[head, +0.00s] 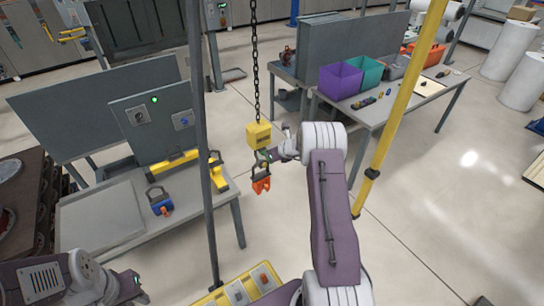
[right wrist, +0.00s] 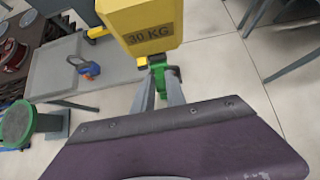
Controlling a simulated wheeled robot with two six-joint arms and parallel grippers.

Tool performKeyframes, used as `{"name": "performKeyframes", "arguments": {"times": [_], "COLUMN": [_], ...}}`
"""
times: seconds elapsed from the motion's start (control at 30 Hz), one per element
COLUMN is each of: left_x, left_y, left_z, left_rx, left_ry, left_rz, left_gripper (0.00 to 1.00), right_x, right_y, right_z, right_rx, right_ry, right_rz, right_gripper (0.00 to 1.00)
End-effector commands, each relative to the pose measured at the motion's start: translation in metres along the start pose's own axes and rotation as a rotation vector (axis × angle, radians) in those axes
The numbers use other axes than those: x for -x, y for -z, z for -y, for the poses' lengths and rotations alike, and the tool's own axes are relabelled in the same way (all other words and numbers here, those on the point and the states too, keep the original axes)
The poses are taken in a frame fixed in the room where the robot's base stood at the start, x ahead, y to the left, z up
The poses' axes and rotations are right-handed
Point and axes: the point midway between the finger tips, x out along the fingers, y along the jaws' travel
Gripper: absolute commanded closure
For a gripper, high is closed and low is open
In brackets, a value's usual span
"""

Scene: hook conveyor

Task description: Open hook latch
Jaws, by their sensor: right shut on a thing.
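A yellow hoist block (head: 258,136) marked 30 KG hangs on a dark chain; it fills the top of the right wrist view (right wrist: 145,25). Below it is a green latch part (right wrist: 160,75), tiny in the head view. My right gripper (right wrist: 161,85) is shut on this green part, just under the block. The hook itself is mostly hidden. An orange piece (head: 261,184) with a dark loop handle hangs below the block in the head view. My left gripper (head: 132,286) is at the bottom left, away from the hook; its fingers are unclear.
A grey table (head: 100,217) at left holds a blue piece with a dark handle (head: 160,202) and a yellow frame (head: 217,170). A dark post (head: 204,150) and a yellow post (head: 393,120) stand nearby. A yellow-edged tray (head: 240,290) is below.

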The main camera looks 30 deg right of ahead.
Motion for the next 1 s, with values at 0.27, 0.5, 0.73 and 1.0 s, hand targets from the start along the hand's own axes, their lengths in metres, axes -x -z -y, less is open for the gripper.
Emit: {"name": "performKeyframes", "arguments": {"times": [0.27,0.5,0.73,1.0], "left_x": [0.001,0.0,-0.001,-0.001], "left_y": [0.0,0.0,0.0,0.0], "left_z": [0.0,0.0,0.0,0.0], "left_rx": [0.0,0.0,0.0,0.0], "left_ry": [0.0,0.0,0.0,0.0], "left_rz": [0.0,0.0,0.0,0.0], "left_gripper": [0.64,0.64,0.64,0.64], "right_x": [0.002,0.003,0.004,0.005], "right_y": [-0.004,-0.014,-0.022,-0.022], "right_z": [0.002,0.001,0.001,0.002], "right_rx": [0.0,0.006,0.005,0.001], "right_ry": [0.004,0.004,0.002,0.005], "right_rz": [0.006,-0.055,-0.114,-0.121], "right_gripper": [1.0,1.0,1.0,0.75]}}
